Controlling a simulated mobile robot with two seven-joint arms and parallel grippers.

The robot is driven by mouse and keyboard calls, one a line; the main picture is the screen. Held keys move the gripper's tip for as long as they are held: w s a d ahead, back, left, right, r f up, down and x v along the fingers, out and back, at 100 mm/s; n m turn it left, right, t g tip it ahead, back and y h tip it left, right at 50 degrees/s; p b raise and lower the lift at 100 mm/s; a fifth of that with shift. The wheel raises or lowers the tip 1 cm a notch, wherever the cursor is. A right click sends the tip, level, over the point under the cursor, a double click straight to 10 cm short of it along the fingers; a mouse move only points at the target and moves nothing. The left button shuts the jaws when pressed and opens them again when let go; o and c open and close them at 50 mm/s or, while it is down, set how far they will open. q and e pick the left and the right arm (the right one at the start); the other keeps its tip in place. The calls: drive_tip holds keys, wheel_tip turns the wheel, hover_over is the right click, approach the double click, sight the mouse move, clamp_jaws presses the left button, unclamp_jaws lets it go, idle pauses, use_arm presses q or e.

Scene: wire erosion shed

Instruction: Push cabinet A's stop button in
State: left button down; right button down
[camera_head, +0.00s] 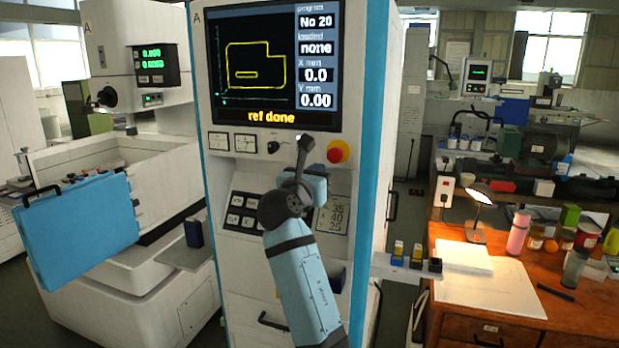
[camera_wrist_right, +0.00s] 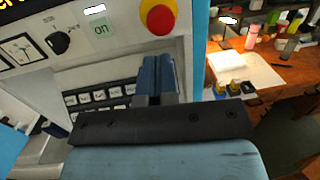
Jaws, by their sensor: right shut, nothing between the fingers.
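Cabinet A (camera_head: 215,170) is a tall white cabinet with blue edges and an "A" at its upper left. Its stop button (camera_head: 339,151) is a red knob on a yellow base, below the screen's right corner. In the right wrist view the stop button (camera_wrist_right: 160,17) shows at the top, above and apart from the fingertips. My right gripper (camera_head: 304,142) is shut and empty in front of the panel, just left of the button in the head view. Its blue fingers (camera_wrist_right: 154,62) show in the wrist view. My left gripper is not in view.
The screen (camera_head: 272,60) reads "ref done". A green "on" button (camera_wrist_right: 101,29) and a dark knob (camera_wrist_right: 60,43) are left of the stop button. A wooden desk (camera_head: 500,318) with a lamp stands at the right. A blue folder-like panel (camera_head: 80,230) is at the left.

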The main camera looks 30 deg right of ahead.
sight(333, 157)
drive_tip(key=p+x, duration=0.1)
drive_tip(key=x, duration=0.6)
drive_tip(key=shift+w+d, duration=0.1)
drive_tip(key=shift+d, duration=0.05)
drive_tip(key=shift+r, duration=0.1)
